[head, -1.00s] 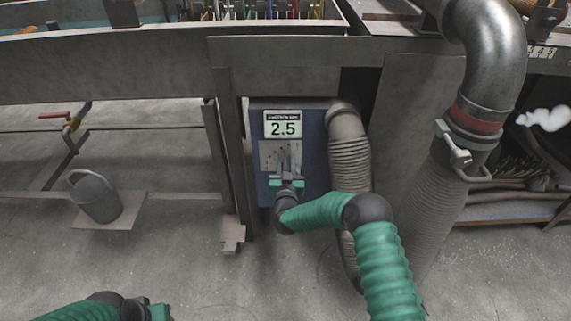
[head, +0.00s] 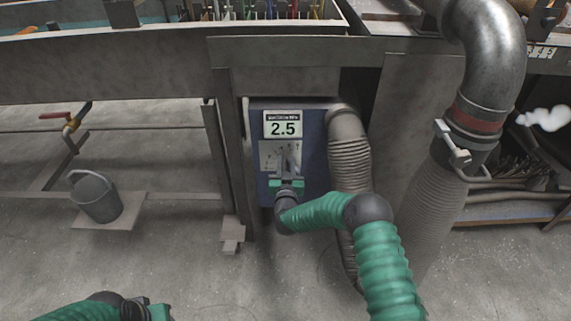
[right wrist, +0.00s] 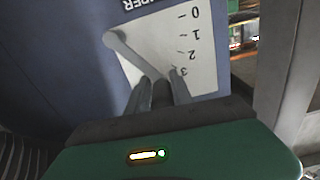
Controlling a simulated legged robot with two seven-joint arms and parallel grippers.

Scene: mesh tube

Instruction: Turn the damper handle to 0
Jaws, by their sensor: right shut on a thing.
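The blue damper box (head: 314,150) stands below the bench, with a display (head: 283,125) that reads 2.5. In the right wrist view its white scale plate (right wrist: 205,50) carries the numbers 0 to 3. The grey damper handle (right wrist: 135,56) runs from its pivot down to my right gripper (right wrist: 161,90), which is shut on its free end. That end lies near the 3, partly hidden by the fingers. In the head view my right gripper (head: 287,172) covers the lower plate. My left gripper (head: 158,312) shows only in part at the bottom left; its fingers are not clear.
A ribbed grey hose (head: 349,165) runs down beside the box's right side. A steel post (head: 231,170) stands close at its left. A large metal duct (head: 492,60) is farther right. A bucket (head: 96,198) stands at the left, and the floor in front is clear.

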